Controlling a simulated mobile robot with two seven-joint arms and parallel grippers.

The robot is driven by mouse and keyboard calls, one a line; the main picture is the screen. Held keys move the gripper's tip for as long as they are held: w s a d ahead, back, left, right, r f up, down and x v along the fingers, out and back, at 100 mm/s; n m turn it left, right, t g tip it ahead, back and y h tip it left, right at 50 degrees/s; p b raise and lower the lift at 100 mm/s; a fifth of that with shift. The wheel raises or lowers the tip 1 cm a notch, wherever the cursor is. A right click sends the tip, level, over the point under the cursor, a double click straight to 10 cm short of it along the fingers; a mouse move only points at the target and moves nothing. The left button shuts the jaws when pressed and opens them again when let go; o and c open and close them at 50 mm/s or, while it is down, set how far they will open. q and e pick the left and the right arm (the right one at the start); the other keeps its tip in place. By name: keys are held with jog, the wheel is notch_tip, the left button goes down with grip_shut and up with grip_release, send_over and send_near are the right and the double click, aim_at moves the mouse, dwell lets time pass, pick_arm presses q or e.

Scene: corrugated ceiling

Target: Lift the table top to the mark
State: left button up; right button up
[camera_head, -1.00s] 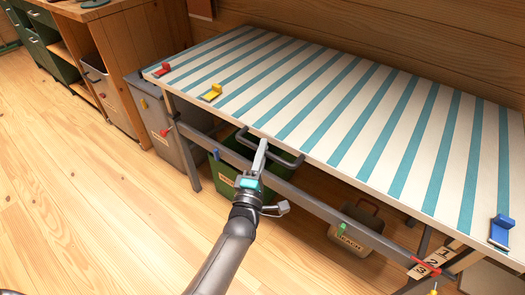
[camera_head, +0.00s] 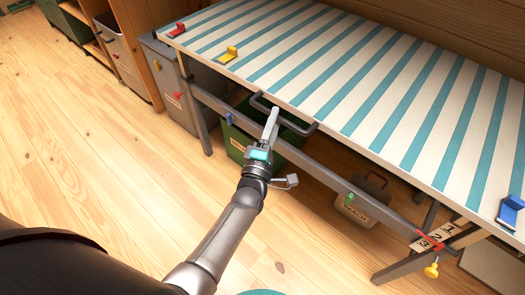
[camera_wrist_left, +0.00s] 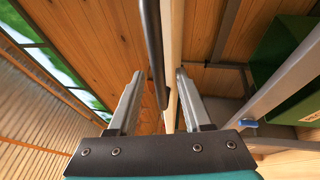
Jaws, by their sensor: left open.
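The table top (camera_head: 330,62), striped teal and white, stands on a grey frame (camera_head: 310,165). A grey bar handle (camera_head: 300,130) is on its front edge. My left gripper (camera_head: 272,113) is at the handle, open. In the left wrist view, the dark handle bar (camera_wrist_left: 153,45) and the pale table edge (camera_wrist_left: 173,60) show between the open fingers (camera_wrist_left: 157,75); I cannot tell whether they touch. A number plate (camera_head: 452,229) with 1, 2 and 3 is at the right leg, with a red strip (camera_head: 429,239) beside the 2 and 3. My right gripper is not in view.
A green bin (camera_head: 240,140) and a labelled box (camera_head: 360,208) are underneath. A yellow knob (camera_head: 432,270) is near the plate. The floor in front is clear.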

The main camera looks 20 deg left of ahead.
pick_arm(q)
jog(key=s+f+p, duration=0.2)
jog(key=s, duration=1.1)
jog(key=shift+d+f, duration=0.15)
jog(key=shift+d, duration=0.15)
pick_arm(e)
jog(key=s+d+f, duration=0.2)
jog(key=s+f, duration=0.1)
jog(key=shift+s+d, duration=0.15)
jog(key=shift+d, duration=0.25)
